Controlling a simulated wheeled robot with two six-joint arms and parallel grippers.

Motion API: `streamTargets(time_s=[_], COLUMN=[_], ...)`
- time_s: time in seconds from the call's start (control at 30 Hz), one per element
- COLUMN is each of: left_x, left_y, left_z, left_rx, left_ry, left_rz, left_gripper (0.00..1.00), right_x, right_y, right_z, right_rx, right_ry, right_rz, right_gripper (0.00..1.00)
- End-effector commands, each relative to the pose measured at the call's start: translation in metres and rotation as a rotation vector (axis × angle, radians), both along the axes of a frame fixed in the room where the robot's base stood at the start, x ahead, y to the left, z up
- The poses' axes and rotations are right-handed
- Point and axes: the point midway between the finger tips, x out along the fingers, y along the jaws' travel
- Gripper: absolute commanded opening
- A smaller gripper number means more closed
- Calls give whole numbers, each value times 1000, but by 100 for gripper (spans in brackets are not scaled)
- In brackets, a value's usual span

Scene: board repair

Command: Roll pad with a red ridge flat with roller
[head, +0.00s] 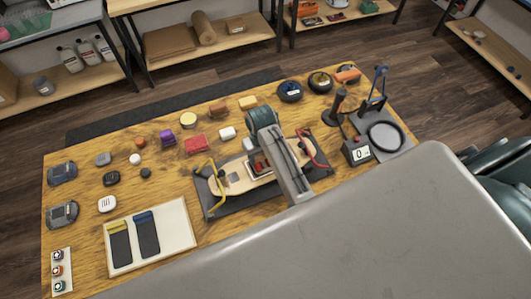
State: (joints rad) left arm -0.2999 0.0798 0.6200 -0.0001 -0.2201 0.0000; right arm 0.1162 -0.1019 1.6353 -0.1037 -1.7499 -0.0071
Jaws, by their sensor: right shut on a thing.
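A board (230,184) lies on a dark mat (212,208) near the table's middle, between a yellow clamp (207,178) and a red clamp (318,150). A small red and dark patch (258,164) shows on the board beside my arm; it seems to be the pad with the red ridge, partly covered. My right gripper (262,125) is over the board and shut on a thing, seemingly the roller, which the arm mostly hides. Whether it touches the pad cannot be told. My left gripper is out of view.
A white tray (178,222) at front left holds a yellow-ridged and a blue-ridged pad. Several small blocks and tape rolls stand along the back. A scale (358,152), a black handled tool (338,103) and a magnifier ring (386,137) stand at right.

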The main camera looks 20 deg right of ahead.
Motion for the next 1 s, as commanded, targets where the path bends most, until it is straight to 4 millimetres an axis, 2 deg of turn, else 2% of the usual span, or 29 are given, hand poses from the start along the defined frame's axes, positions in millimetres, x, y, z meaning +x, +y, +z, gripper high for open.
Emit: streamTargets(time_s=[0.23,0.4,1.0], left_x=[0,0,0], left_y=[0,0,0], left_z=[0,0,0], left_rx=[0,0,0], left_ry=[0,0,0], left_rz=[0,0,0], left_gripper=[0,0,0], right_x=[-1,-1,-2], right_y=[19,23,-9], right_z=[-1,-1,1], right_rx=[4,0,1], right_ry=[2,3,4], right_rz=[1,0,0], right_gripper=[36,36,36])
